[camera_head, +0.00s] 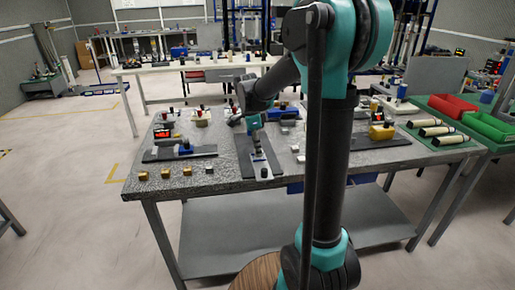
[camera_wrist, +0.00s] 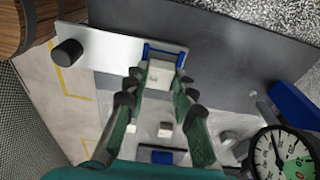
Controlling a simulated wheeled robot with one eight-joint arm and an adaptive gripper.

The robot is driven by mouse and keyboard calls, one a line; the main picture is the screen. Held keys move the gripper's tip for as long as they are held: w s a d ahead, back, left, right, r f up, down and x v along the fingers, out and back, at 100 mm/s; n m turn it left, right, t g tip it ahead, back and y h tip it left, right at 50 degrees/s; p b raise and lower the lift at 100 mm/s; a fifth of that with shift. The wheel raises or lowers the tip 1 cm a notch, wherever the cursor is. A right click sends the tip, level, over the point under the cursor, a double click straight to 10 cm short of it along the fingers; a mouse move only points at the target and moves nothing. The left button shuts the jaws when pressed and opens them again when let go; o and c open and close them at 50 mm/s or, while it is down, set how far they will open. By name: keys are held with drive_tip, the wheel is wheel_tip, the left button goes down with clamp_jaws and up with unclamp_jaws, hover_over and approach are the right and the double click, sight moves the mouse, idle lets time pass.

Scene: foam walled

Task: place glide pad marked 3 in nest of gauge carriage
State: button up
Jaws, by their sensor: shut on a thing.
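My gripper (camera_wrist: 158,78) is shut on a small pale block, the glide pad (camera_wrist: 160,70); no number on it is readable. In the wrist view the pad sits between the fingertips at the blue-edged nest (camera_wrist: 178,48) of the gauge carriage. Whether it is fully seated or just above the nest I cannot tell. The carriage (camera_wrist: 105,48) is a pale plate with a black knob (camera_wrist: 68,52) at one end. In the head view my gripper (camera_head: 258,152) points down over the carriage (camera_head: 263,165) on the dark base plate (camera_head: 242,158); the pad is too small to make out.
A round dial gauge (camera_wrist: 285,155) stands close by at the lower right of the wrist view. Several small brass and grey blocks (camera_head: 165,173) lie along the front left of the bench (camera_head: 225,183). Another fixture (camera_head: 182,151) stands left, and a yellow part (camera_head: 382,132) right.

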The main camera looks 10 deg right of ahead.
sight(253, 158)
drive_tip(key=shift+f, duration=0.2)
drive_tip(key=shift+f, duration=0.35)
drive_tip(key=o, duration=1)
drive_tip(key=shift+r, duration=0.1)
drive_tip(key=r, duration=0.4)
drive_tip(key=a+r, duration=0.1)
drive_tip(key=r, duration=0.8)
drive_tip(key=shift+a, duration=0.4)
